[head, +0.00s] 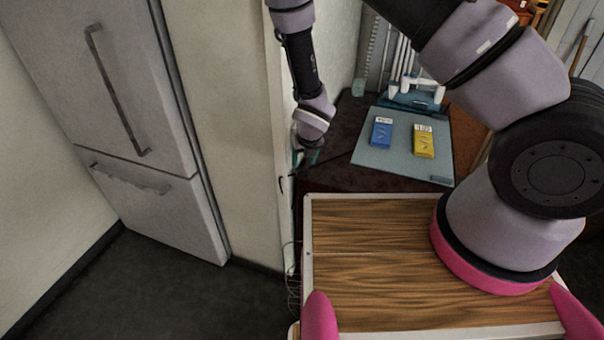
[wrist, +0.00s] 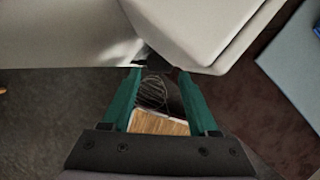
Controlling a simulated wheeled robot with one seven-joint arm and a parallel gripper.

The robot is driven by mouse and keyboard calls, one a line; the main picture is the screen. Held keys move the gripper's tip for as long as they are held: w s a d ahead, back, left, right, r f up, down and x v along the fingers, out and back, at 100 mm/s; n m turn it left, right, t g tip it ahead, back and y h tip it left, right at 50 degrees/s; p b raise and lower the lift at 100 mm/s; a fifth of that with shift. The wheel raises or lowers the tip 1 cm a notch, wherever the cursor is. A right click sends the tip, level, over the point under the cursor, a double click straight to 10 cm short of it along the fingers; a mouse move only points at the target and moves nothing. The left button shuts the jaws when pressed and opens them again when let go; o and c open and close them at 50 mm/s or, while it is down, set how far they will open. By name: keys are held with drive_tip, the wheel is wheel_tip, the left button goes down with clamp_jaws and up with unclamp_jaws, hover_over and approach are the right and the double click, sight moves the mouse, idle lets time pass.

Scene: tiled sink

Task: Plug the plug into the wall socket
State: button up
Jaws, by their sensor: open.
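My gripper (head: 306,157) is at the narrow end of the pale partition wall (head: 240,130), beside the dark counter. In the wrist view its two teal fingers (wrist: 159,74) are apart, with tips close to a large pale rounded shape (wrist: 200,25). I see nothing clearly held between them. A thin dark cord (head: 281,184) hangs at the wall edge below the gripper, with loose wires (head: 293,290) lower down. I cannot make out the plug or the wall socket; the gripper and the wall edge may hide them.
A blue-grey mat (head: 385,160) with a blue packet (head: 381,131) and a yellow packet (head: 423,141) lies on the dark counter (head: 340,180), right of the gripper. A white fridge (head: 110,90) stands left. Dark floor (head: 150,290) is free there. My wood-topped base is in front.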

sight(302, 170)
drive_tip(key=x, duration=0.5)
drive_tip(key=shift+f, duration=0.1)
clamp_jaws()
drive_tip(key=shift+r, duration=0.3)
drive_tip(key=shift+s, duration=0.35)
drive_tip(key=s+d, duration=0.2)
drive_tip(key=s, duration=0.6)
drive_tip(key=s+d, duration=0.2)
drive_tip(key=s, duration=0.6)
drive_tip(key=shift+s+d, duration=0.3)
drive_tip(key=shift+s, duration=0.05)
